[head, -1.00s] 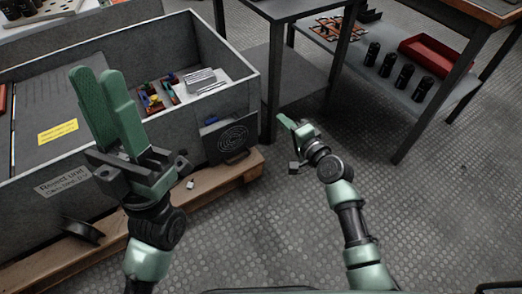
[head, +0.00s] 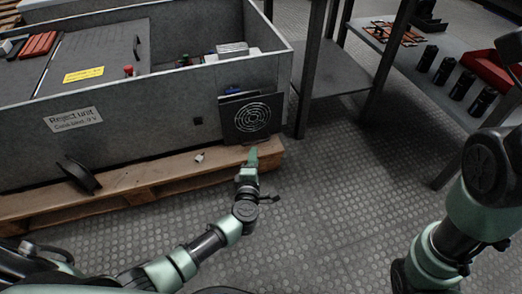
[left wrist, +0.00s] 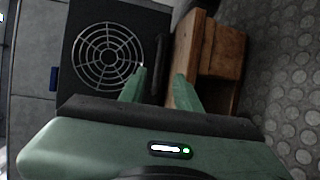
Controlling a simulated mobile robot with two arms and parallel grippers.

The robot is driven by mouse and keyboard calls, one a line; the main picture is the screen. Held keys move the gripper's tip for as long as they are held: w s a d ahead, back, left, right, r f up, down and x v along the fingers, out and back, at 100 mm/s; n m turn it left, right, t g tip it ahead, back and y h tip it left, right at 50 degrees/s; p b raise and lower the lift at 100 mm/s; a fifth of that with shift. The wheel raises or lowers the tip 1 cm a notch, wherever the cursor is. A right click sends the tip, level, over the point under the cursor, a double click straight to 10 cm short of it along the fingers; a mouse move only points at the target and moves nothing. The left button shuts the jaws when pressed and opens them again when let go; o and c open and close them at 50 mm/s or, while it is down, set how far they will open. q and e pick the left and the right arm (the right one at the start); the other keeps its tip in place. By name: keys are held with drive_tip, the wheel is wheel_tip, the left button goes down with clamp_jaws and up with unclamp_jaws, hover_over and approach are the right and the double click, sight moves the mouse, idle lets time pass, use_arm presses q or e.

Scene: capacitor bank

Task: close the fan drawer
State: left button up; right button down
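The fan drawer's dark front (head: 251,117), with a round grille, is at the right end of the grey reject unit (head: 160,110). It stands a little out from the unit's wall. It also fills the upper left of the left wrist view (left wrist: 108,55). My left gripper (head: 251,156) is low at the drawer's lower edge. In the left wrist view its green fingers (left wrist: 159,88) are apart, with a dark bar (left wrist: 157,68) along the drawer's edge appearing between them. I cannot tell whether they touch it. My right arm shows at the right; its gripper is out of view.
A table with a lower shelf (head: 335,82) stands to the right. The textured floor in front is clear.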

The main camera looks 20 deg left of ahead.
sight(252, 134)
use_arm(q)
drive_tip(key=b+x, duration=0.4)
drive_tip(key=x, duration=0.2)
drive_tip(key=shift+w+f, duration=0.1)
drive_tip(key=shift+w, duration=0.05)
drive_tip(key=shift+w+a, duration=0.15)
drive_tip(key=shift+w, duration=0.2)
clamp_jaws()
idle(0.9)
drive_tip(key=w, duration=0.1)
drive_tip(key=w+a, duration=0.1)
drive_tip(key=w+a+p, duration=0.1)
drive_tip(key=shift+r, duration=0.3)
drive_tip(key=shift+w+a+f, duration=0.1)
drive_tip(key=shift+w+a, duration=0.2)
drive_tip(key=shift+w, duration=0.05)
